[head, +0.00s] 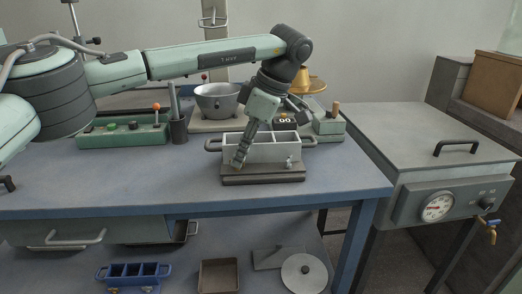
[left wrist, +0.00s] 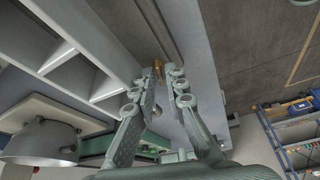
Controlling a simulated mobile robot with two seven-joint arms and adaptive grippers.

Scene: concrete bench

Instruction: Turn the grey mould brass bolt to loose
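The grey mould (head: 285,153) is an open box with compartments and side handles. It stands on a dark base plate (head: 275,178) near the front of the bench. My left gripper (head: 238,162) points down at the front left of the mould. The left wrist view shows the mould's compartment walls (left wrist: 93,92) at left. The small brass bolt (left wrist: 158,66) shows there just beyond my left gripper (left wrist: 164,74). The fingers are apart, with the bolt near the left fingertip; contact cannot be told. In the head view the gripper hides this bolt. My right gripper is not in view.
A metal pot (head: 217,98) and a dark cup (head: 178,132) stand behind the mould. A blue mould (head: 133,272) lies on the lower shelf. The bench front left of the mould is clear.

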